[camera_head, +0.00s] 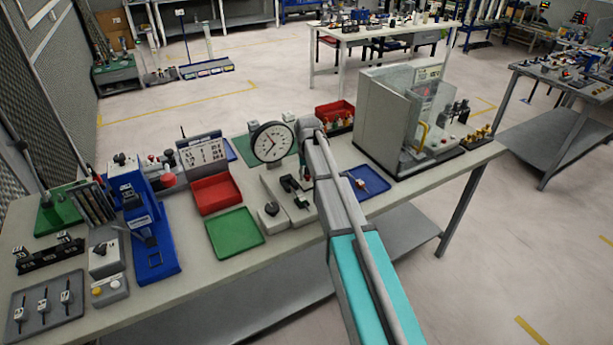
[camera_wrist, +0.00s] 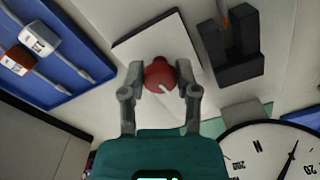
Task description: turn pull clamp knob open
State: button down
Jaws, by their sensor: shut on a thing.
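A red round knob (camera_wrist: 159,75) with a white pointer line sits on a pale box (camera_wrist: 150,42) in the wrist view. The pointer line slants toward the lower right of that view. My gripper (camera_wrist: 160,78) has one finger on each side of the knob and is shut on it. A black clamp-like block (camera_wrist: 232,52) stands beside the box. In the head view my arm covers the red knob and my gripper, so neither shows there.
A round dial gauge (camera_head: 272,142) stands close by, also in the wrist view (camera_wrist: 272,155). A blue tray (camera_head: 352,190) with tools lies right of my arm. A large grey machine (camera_head: 381,110) stands further right. Green (camera_head: 235,233) and red trays (camera_head: 216,193) lie left.

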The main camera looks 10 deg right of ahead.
jog(key=n, duration=0.3)
jog(key=shift+w+d+n, duration=0.1)
jog(key=shift+n, duration=2.3)
jog(key=shift+c, duration=1.7)
grip_release()
